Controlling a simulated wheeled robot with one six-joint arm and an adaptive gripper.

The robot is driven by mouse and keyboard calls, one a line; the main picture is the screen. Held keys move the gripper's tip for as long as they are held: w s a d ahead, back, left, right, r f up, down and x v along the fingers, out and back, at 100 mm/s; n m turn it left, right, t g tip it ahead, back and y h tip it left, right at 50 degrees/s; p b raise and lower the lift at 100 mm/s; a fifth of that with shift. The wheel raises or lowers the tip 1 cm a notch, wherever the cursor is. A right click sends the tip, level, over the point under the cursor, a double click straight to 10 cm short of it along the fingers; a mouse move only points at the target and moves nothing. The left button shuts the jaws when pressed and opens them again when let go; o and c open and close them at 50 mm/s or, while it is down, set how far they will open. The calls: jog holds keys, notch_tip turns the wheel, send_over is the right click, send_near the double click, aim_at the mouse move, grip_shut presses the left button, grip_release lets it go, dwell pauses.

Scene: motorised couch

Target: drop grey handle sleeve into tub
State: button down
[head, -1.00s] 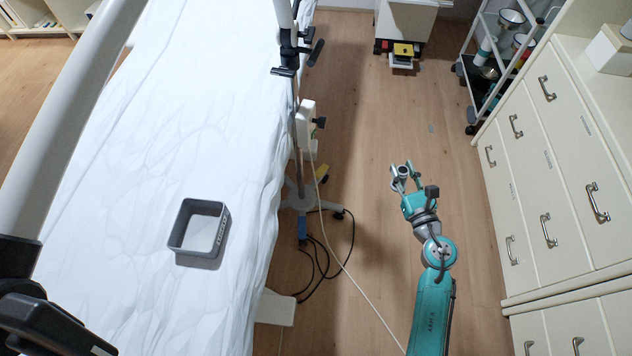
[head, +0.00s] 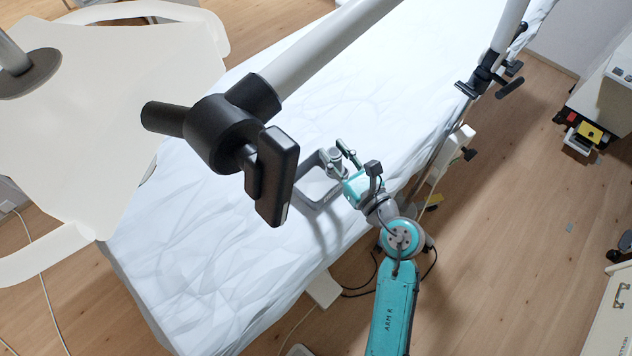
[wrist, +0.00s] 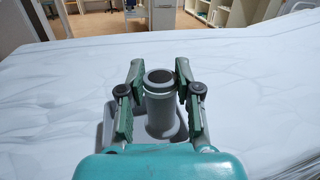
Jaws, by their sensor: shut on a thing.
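My gripper (head: 346,165) is over the couch, above the right part of the grey tub (head: 303,204). It is shut on the grey handle sleeve (head: 332,160). In the wrist view the sleeve (wrist: 160,100) stands upright between the two green-padded fingers (wrist: 158,92), its open round end up. The tub (wrist: 108,122) shows behind and below the sleeve there. In the head view a black clamp hides the tub's left side, and my gripper covers part of its right side. The tub looks empty where I can see into it.
The black clamp (head: 272,178) on a pale rail (head: 335,50) hangs in front of the tub in the head view. The white couch sheet (head: 220,250) is clear around the tub.

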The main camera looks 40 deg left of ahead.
jog(key=shift+n+g, duration=0.3)
jog(key=shift+g, duration=0.2)
jog(key=shift+s+a+f, duration=0.35)
jog(key=shift+s+f, duration=0.05)
jog(key=shift+f, duration=0.5)
jog(key=shift+s+a+f, duration=0.35)
jog(key=shift+f, duration=0.55)
jog(key=shift+s+a+f, duration=0.35)
jog(key=shift+s+f, duration=0.05)
jog(key=shift+f, duration=0.5)
jog(key=c, duration=0.7)
grip_release()
jog(key=v, duration=1.2)
jog(key=shift+f, duration=0.1)
